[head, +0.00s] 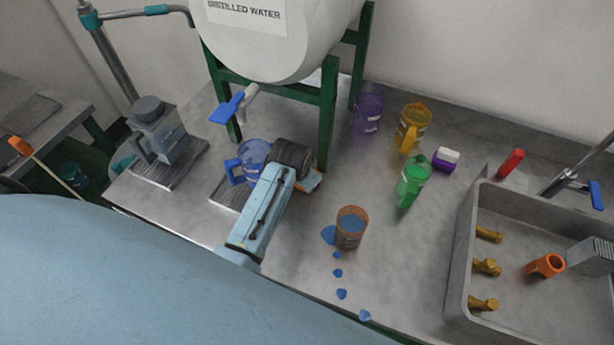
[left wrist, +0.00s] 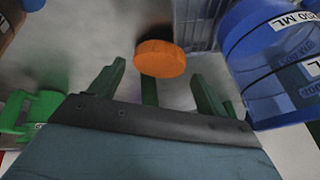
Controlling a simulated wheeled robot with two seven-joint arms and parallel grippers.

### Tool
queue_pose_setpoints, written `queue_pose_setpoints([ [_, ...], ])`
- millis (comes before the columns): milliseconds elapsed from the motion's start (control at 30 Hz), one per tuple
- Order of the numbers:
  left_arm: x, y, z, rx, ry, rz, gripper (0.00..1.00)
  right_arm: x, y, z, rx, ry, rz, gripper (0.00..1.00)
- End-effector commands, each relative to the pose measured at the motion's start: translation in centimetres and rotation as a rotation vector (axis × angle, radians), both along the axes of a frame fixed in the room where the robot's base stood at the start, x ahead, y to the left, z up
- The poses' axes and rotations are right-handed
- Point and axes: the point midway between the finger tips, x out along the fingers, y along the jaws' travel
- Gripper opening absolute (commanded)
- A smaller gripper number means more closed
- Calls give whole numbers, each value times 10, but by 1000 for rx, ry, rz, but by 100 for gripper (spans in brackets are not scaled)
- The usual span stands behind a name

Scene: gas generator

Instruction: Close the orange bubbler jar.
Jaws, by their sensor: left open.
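The orange bubbler jar (head: 351,229) stands upright on the steel counter. Its top looks open and blue material shows inside. My left gripper (head: 294,160) is left of and behind it, right beside the blue jug (head: 252,158); its fingertips are hidden in the head view. In the left wrist view its fingers (left wrist: 156,76) are apart. A round orange disc (left wrist: 160,58), like a lid, shows between and just beyond the fingertips; I cannot tell whether it touches them. The blue jug (left wrist: 275,60) is close on the right there. My right gripper is not in view.
Several blue lumps (head: 342,294) lie in front of the jar. Purple (head: 368,113), yellow (head: 413,127) and green (head: 412,182) jugs stand behind it. The green tank stand (head: 328,115) is close behind my gripper. A sink (head: 458,255) is at right.

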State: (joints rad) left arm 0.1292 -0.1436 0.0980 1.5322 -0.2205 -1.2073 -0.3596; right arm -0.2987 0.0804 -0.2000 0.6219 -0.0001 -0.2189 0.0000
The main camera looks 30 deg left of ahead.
Motion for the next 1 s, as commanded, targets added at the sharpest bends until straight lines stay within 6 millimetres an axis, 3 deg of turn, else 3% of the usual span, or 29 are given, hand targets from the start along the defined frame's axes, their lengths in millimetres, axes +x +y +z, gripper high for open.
queue_pose_setpoints([
  [233, 4, 0, -5, 0, 2, 0, 77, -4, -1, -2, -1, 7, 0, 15],
  [600, 27, 4, -41, 0, 1, -1, 77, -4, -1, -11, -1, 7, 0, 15],
  [1000, 28, 4, -44, 0, 1, 0, 77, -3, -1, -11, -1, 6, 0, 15],
])
